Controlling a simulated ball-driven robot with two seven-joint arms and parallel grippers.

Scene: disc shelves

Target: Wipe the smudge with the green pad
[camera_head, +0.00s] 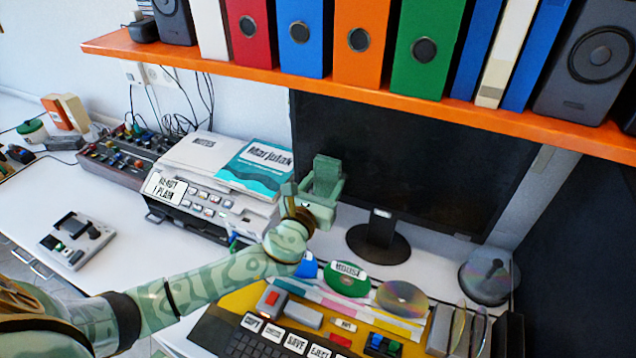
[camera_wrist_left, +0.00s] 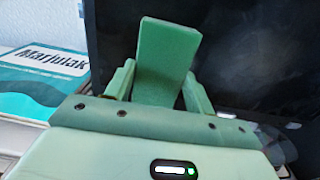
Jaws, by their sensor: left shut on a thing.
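The green pad (camera_head: 327,170) is held upright between the fingers of my left gripper (camera_head: 319,190), in front of the dark monitor screen (camera_head: 400,150). In the left wrist view the pad (camera_wrist_left: 166,62) stands between the two fingers, with the screen (camera_wrist_left: 270,50) behind it. I cannot tell whether the pad touches the screen. A faint paler haze, perhaps the smudge (camera_wrist_left: 236,62), shows on the screen to the right of the pad; its outline is unclear. My right gripper is not in view.
An orange shelf (camera_head: 350,88) with binders hangs above the monitor. A printer (camera_head: 215,190) with a teal Marjulak book (camera_head: 256,165) stands left of it. A keyboard (camera_head: 250,342), discs (camera_head: 402,297) and a disc spindle (camera_head: 489,277) lie in front and right.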

